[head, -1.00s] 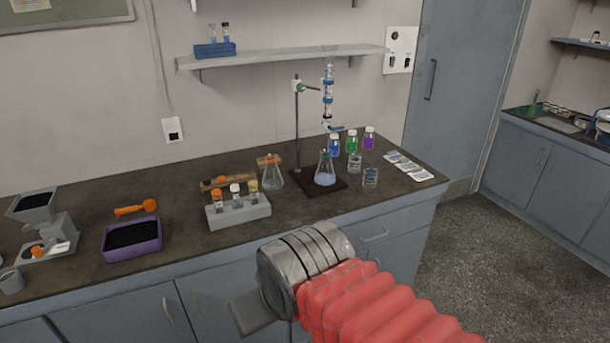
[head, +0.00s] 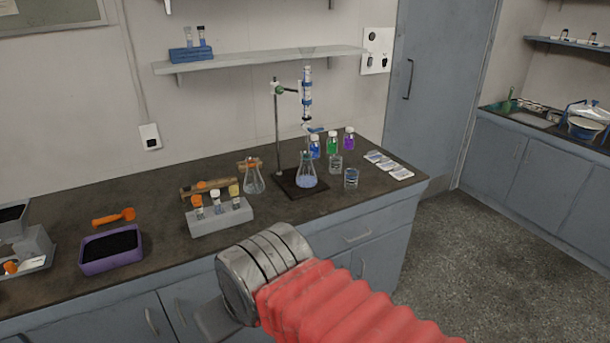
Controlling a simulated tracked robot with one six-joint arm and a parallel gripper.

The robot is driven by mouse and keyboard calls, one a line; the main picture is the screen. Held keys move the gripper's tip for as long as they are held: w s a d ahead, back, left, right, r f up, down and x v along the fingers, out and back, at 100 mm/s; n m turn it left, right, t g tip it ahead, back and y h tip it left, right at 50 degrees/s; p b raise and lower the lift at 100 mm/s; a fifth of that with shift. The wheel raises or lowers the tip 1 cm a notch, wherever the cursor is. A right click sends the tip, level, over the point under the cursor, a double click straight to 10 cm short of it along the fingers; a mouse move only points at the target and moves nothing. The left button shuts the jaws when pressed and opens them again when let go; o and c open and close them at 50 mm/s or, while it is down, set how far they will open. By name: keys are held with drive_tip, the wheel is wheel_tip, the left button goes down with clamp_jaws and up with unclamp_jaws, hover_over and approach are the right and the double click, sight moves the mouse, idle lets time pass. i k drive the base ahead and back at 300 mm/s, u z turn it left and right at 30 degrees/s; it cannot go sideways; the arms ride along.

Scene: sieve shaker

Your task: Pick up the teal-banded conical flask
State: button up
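Two conical flasks stand on the dark bench top in the head view. One flask (head: 307,172) holds pale blue liquid and stands on the dark base of a burette stand, below the burette. The other flask (head: 254,178) is clear and stands to its left, with orange near its neck. I cannot make out a teal band on either. My arm reaches in from the lower right, and part of my gripper (head: 214,318) shows as a grey shape below the bench front. Its fingertips cannot be made out; it is well apart from both flasks.
A grey rack (head: 222,216) with several capped vials stands in front of the clear flask. Two beakers (head: 351,178) and several coloured bottles (head: 332,144) stand right of the burette stand (head: 277,130). A purple tray (head: 110,258) lies left. A shelf (head: 260,62) hangs above.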

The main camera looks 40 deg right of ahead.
sight(306, 177)
drive_tip(key=i, duration=0.95)
